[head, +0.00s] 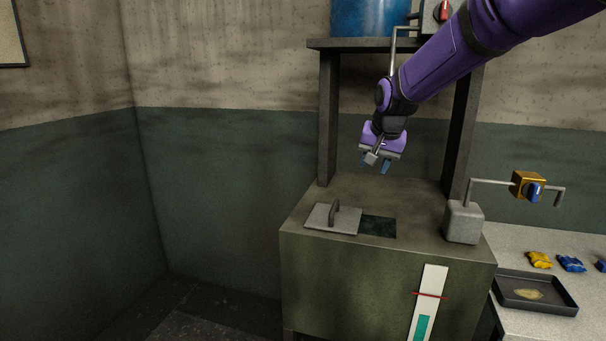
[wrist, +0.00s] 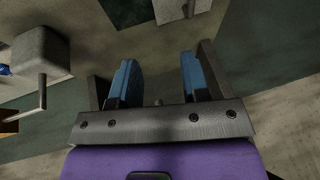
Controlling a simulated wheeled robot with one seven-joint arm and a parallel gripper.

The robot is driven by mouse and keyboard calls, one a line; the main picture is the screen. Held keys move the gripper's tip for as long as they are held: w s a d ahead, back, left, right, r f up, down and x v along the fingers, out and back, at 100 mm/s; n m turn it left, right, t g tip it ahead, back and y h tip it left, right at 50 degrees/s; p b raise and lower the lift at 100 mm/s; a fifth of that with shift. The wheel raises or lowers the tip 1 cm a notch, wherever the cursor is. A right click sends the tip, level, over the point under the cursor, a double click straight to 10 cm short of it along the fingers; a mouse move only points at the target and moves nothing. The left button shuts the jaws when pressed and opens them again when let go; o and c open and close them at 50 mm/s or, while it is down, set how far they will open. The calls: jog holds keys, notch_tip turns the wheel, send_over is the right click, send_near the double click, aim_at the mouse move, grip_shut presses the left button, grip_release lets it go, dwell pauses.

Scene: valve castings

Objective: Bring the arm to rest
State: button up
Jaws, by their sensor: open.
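My purple arm comes in from the upper right in the head view. My gripper (head: 377,164) hangs above the green-grey cabinet top, pointing down. In the wrist view my gripper (wrist: 156,85) shows its two blue fingers spread apart with nothing between them. It touches nothing that I can see.
The cabinet (head: 345,275) has a dark opening (head: 379,226) beside a handled lid (head: 321,218). A grey block with a bent rod (head: 463,222) stands at its right. A blue drum (head: 368,17) sits on the shelf above. A dark tray (head: 548,301) lies on the right-hand counter.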

jog(key=s+d+r+n, duration=0.1)
jog(key=s+d+r, duration=0.15)
jog(key=s, duration=0.45)
jog(key=s+d+r, duration=0.2)
jog(key=s+d, duration=0.1)
jog(key=s, duration=0.4)
jog(key=s+d+r+n, duration=0.1)
jog(key=s+d+r, duration=0.2)
jog(key=s, duration=0.4)
jog(key=s+d+f, duration=0.1)
jog(key=s+f, duration=0.1)
jog(key=s, duration=0.7)
jog(key=s+d+f+n+h, duration=0.1)
jog(key=s+d+f, duration=0.1)
jog(key=s, duration=0.7)
jog(key=shift+s+d+n, duration=0.2)
jog(key=shift+d+n, duration=0.05)
jog(key=shift+n, duration=0.05)
jog(key=shift+f, duration=0.1)
